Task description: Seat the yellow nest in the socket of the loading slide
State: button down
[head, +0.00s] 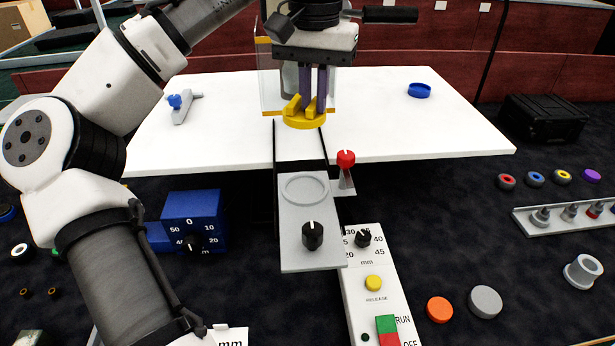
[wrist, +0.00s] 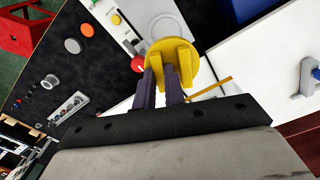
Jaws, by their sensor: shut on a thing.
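The yellow nest (head: 304,119) is a round disc with raised blocks on top. My gripper (head: 312,100) is shut on it, with purple fingers pointing down at the blocks. In the wrist view the nest (wrist: 176,62) sits at the tips of my gripper (wrist: 168,85). The loading slide (head: 310,245) is a grey plate with a black knob, nearer than the nest. Its round socket (head: 304,187) is empty in the head view. The nest is beyond the socket, towards the back, and looks raised above the table; its exact height I cannot tell.
A clear panel with yellow edges (head: 270,75) stands right behind the nest. A red-knobbed lever (head: 346,160) is at the slide's right. The white table (head: 420,130) holds a blue ring (head: 419,90) and a grey-and-blue part (head: 180,107). A control panel (head: 375,300) is in front.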

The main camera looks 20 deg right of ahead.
aim_at(314, 102)
notch_tip(314, 102, down, 16)
jog(key=shift+r+p, duration=0.25)
jog(key=shift+p, duration=0.45)
jog(key=shift+f, duration=0.15)
jog(key=c, duration=1.5)
grip_release()
notch_tip(314, 102, up, 12)
jog(key=shift+r+b, duration=0.2)
jog(key=shift+b, duration=0.6)
